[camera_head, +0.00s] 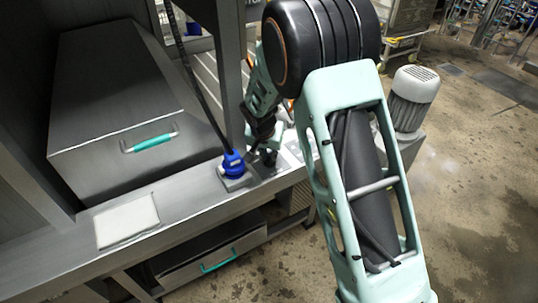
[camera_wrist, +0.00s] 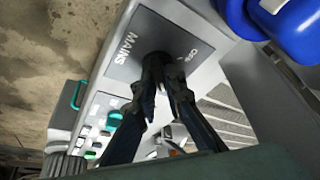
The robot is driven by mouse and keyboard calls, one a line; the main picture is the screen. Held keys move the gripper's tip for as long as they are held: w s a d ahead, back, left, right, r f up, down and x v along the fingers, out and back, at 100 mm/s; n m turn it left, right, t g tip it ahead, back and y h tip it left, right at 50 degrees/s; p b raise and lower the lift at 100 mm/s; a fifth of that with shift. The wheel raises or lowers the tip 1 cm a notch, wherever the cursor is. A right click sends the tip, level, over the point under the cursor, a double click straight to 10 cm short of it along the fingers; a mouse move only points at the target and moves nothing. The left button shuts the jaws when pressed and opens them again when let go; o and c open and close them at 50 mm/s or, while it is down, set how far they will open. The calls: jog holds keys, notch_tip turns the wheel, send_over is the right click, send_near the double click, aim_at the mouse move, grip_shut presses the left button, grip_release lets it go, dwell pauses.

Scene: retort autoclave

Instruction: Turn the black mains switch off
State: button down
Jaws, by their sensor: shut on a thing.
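The grey mains plate (camera_wrist: 140,70) fills the upper middle of the wrist view, with "MAINS" and an "OFF" mark printed on it. The black mains switch (camera_wrist: 157,56) is on this plate, mostly hidden by my fingertips. My gripper (camera_wrist: 163,72) has its two dark fingers close together around the switch, shut on it. In the head view, my gripper (camera_head: 267,154) reaches down to the bench edge just right of a blue connector. The switch cannot be made out there.
A blue connector (camera_head: 234,165) with a black cable stands close left of my gripper; its blue body (camera_wrist: 288,20) is also near in the wrist view. Several buttons and a teal knob (camera_wrist: 114,119) sit below the plate. A metal box (camera_head: 125,110) and white pad (camera_head: 127,221) lie left.

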jog(key=n, duration=0.1)
jog(key=n+y, duration=0.1)
jog(key=n, duration=0.2)
jog(key=shift+d+r+y, duration=0.1)
jog(key=shift+d+y, duration=0.15)
jog(key=shift+y, duration=0.05)
jog(key=n+y+p, duration=0.1)
jog(key=n+p, duration=0.3)
jog(key=n, duration=0.1)
jog(key=shift+w+r+g+y, duration=0.1)
jog(key=shift+g+y, duration=0.3)
jog(key=n+g+y+p, duration=0.1)
jog(key=n, duration=0.3)
jog(key=shift+w+d+n+p, duration=0.1)
jog(key=shift+n+p, duration=0.25)
jog(key=shift+n, duration=0.05)
jog(key=shift+w+n+g+y, duration=0.15)
jog(key=shift+n+g, duration=0.25)
jog(key=shift+n, duration=0.45)
jog(key=shift+s+n+g+y, duration=0.15)
jog(key=shift+n+g, duration=0.25)
jog(key=shift+n, duration=0.45)
jog(key=shift+f+n, duration=0.2)
jog(key=shift+n, duration=0.1)
jog(key=c, duration=2)
grip_release()
jog(key=shift+r, duration=0.1)
